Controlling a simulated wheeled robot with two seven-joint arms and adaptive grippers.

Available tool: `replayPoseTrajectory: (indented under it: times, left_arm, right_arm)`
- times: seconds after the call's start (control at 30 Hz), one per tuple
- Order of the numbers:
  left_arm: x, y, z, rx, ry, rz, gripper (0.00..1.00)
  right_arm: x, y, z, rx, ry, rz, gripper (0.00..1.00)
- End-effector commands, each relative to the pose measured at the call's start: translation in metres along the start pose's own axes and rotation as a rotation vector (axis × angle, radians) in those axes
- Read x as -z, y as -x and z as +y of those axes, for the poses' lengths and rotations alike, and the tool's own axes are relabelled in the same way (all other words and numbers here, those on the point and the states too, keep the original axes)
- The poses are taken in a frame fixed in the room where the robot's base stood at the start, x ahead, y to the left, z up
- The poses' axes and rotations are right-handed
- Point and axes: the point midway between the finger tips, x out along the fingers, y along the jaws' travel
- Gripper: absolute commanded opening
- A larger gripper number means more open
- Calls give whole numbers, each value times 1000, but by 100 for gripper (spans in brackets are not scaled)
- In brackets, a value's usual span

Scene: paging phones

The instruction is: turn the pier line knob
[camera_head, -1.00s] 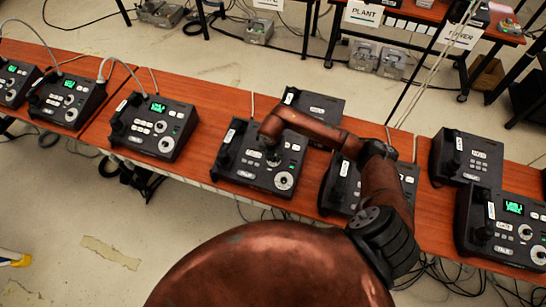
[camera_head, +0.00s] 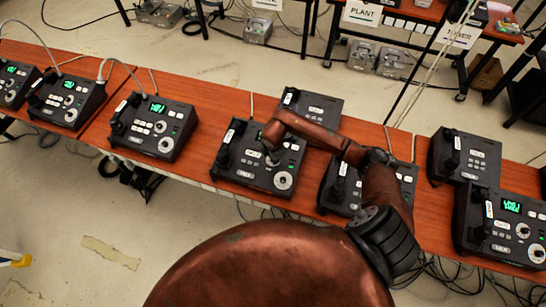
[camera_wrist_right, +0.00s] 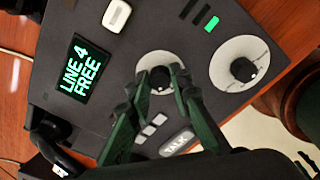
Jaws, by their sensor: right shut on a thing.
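A black desk phone (camera_head: 258,181) stands on the orange table under my right arm; its name tag is not readable. In the right wrist view, the same phone (camera_wrist_right: 165,32) shows a green display (camera_wrist_right: 81,76) reading "LINE 4 FREE". A small dark knob (camera_wrist_right: 158,79) sits on a white dial in its middle, and a larger knob (camera_wrist_right: 242,69) sits on a second dial. My right gripper (camera_wrist_right: 161,82) has its green fingers closed around the smaller knob. In the head view my right gripper (camera_head: 273,156) covers that knob. My left gripper is not in view.
More similar phones stand along the table, with one to the left (camera_head: 150,128), one behind (camera_head: 312,106) and one partly under my arm (camera_head: 337,190). Cables run from them. A second table with PLANT and TOWER signs stands beyond.

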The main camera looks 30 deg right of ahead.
Motion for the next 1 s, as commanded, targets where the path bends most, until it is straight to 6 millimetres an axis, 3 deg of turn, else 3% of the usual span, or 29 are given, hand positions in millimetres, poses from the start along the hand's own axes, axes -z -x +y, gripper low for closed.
replayPoseTrajectory:
  times: [0.77, 0.8, 1.0]
  left_arm:
    - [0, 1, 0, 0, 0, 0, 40]
    - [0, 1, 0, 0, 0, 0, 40]
    - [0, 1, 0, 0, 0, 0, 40]
  right_arm:
    - [0, -1, -3, -1, -105, -5, 0]
    - [0, -1, -3, -1, -105, -5, 20]
    - [0, -1, -2, -3, -104, -4, 34]
